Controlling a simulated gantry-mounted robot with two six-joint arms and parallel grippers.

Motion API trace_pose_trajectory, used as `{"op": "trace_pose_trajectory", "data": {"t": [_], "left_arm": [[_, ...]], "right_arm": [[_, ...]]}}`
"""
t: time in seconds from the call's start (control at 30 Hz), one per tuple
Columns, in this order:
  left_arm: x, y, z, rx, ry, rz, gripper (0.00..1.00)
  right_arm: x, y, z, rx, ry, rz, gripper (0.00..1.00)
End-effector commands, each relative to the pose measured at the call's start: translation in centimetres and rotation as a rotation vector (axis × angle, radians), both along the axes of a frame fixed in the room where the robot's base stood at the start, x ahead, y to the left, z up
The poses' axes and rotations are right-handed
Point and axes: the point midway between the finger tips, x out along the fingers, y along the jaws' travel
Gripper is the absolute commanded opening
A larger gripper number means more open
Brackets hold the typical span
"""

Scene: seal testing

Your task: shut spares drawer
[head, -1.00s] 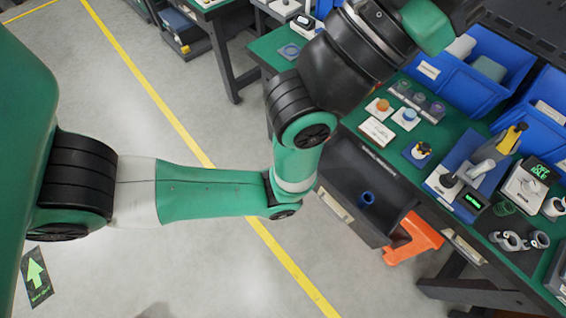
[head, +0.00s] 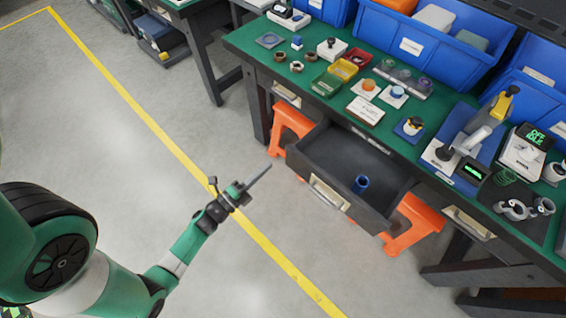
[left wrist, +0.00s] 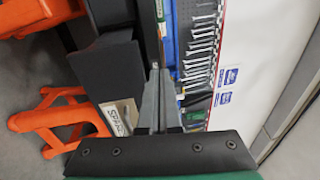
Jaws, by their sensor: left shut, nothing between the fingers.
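The spares drawer (head: 345,172) is pulled out from under the green workbench. It is dark grey, with a pale handle and label on its front (head: 330,192). A blue ring-like part (head: 361,184) lies inside it. In the left wrist view the drawer front with its "SPARES" label (left wrist: 118,116) shows left of the fingers. My left gripper (head: 262,174) is shut and empty, in front of the drawer and apart from it, pointing towards its left front corner. Its closed fingers (left wrist: 154,85) also show in the left wrist view. My right gripper is not in view.
Orange stools (head: 412,222) stand under the bench (head: 240,40) on both sides of the drawer. Blue bins (head: 425,45), small trays and a press (head: 470,140) crowd the benchtop. The floor before the drawer is clear, with a yellow line.

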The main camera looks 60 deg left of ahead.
Motion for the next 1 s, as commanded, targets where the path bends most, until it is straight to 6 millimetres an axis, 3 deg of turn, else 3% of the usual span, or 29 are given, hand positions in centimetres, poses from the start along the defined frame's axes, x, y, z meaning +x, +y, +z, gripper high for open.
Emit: {"op": "trace_pose_trajectory", "data": {"t": [0.03,0.1,0.2,0.37,0.57,1.0], "left_arm": [[-2.3,-0.7,-3.2,-0.031,0.051,0.028,0.0],[-4.2,-1.7,-5.3,-0.059,0.094,0.05,0.0],[-5.4,-2.3,-6.5,-0.08,0.119,0.063,0.0],[-5.2,-2.3,-6.4,-0.079,0.121,0.061,0.0],[-3.1,-1.6,-6.6,-0.076,0.116,0.055,0.0],[5.5,1.7,-6.5,-0.079,0.116,0.061,0.0]], "right_arm": [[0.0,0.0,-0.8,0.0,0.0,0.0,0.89],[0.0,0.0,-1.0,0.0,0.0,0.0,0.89],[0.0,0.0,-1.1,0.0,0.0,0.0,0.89],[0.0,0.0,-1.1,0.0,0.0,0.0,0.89],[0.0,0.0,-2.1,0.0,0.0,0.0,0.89],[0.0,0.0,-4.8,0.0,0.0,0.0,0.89]]}}
